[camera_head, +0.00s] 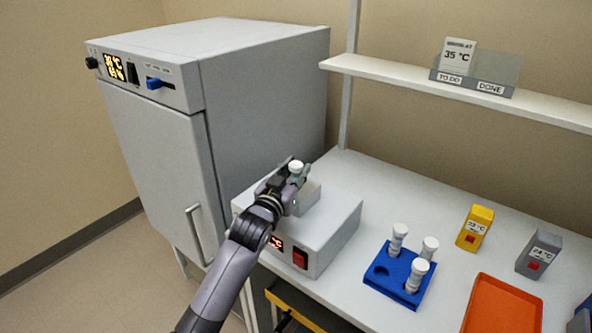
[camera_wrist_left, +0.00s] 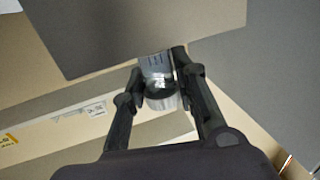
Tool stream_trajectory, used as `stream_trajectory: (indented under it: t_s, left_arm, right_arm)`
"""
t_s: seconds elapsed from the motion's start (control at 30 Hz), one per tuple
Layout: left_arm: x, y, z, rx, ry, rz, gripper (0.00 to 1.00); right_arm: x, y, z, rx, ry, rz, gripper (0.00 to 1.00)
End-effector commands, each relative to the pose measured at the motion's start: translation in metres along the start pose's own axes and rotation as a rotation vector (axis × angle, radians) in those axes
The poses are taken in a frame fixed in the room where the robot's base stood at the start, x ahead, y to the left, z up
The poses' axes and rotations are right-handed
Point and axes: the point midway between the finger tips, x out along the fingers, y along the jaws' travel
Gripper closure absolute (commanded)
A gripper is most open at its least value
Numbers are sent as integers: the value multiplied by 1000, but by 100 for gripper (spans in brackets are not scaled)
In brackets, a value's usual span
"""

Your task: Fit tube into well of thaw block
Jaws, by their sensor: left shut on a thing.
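My left gripper (camera_head: 293,174) is shut on a tube with a white cap (camera_head: 296,165), over the far left part of the thaw block. The tube also shows between the two fingers in the left wrist view (camera_wrist_left: 160,92). The thaw block (camera_head: 335,228) is a light grey box with a raised part on top, a lit display and a red switch in front. My gripper hides the tube's lower end and the well, so I cannot tell whether the tube is inside it. My right gripper is in neither view.
A blue rack (camera_head: 376,285) to the right holds three white-capped tubes and has one empty hole. A tall grey cabinet (camera_head: 265,110) stands close on the left. An orange tray (camera_head: 503,305), a yellow timer (camera_head: 475,228) and a grey timer (camera_head: 538,254) lie farther right. A shelf (camera_head: 420,78) runs above.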

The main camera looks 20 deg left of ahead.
Motion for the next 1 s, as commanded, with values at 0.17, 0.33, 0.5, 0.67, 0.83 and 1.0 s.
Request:
stream_trajectory:
  t_s: [0.17, 0.33, 0.5, 0.67, 0.83, 1.0]
  left_arm:
    - [0, 0, 2, 0, -1, 0, 65]
    - [0, 0, 2, 0, -1, 0, 54]
    - [0, 0, 2, 0, -1, 0, 53]
    - [0, 0, -1, 0, 0, 0, 53]
    - [-17, 0, 1, 0, -2, 0, 53]
    - [-52, 0, 2, 0, -1, 1, 53]
  right_arm:
    - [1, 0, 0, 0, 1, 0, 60]
    - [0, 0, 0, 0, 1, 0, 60]
    - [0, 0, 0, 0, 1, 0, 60]
    - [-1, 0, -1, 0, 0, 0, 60]
    - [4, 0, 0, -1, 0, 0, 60]
    - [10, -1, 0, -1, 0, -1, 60]
